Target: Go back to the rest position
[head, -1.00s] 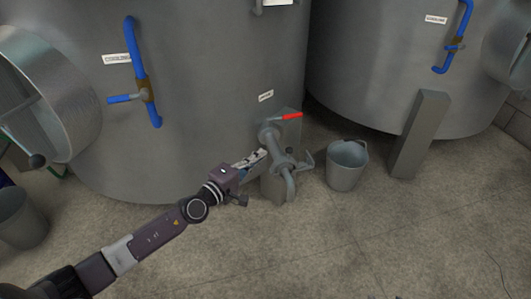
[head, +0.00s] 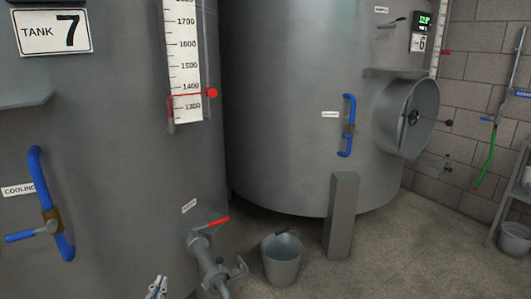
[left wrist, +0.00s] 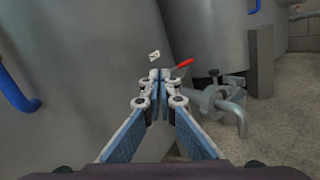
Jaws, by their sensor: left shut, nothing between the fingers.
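My left gripper (head: 156,287) shows only its tip at the bottom edge of the head view. In the left wrist view its fingers (left wrist: 160,75) are shut together with nothing between them. It is close to the front of tank 7 (head: 120,150), to the left of the outlet valve (head: 207,262). The valve has a red lever (head: 216,223) and a grey spout, which also show in the left wrist view (left wrist: 225,100). I cannot tell from these views whether the fingertips touch anything. My right gripper is not in view.
A grey bucket (head: 281,262) stands on the floor right of the valve. A grey post (head: 341,215) stands before tank 6 (head: 285,110). A round hatch (head: 410,115) sticks out from that tank. A rack (head: 510,190) is at the far right. Floor between post and rack is clear.

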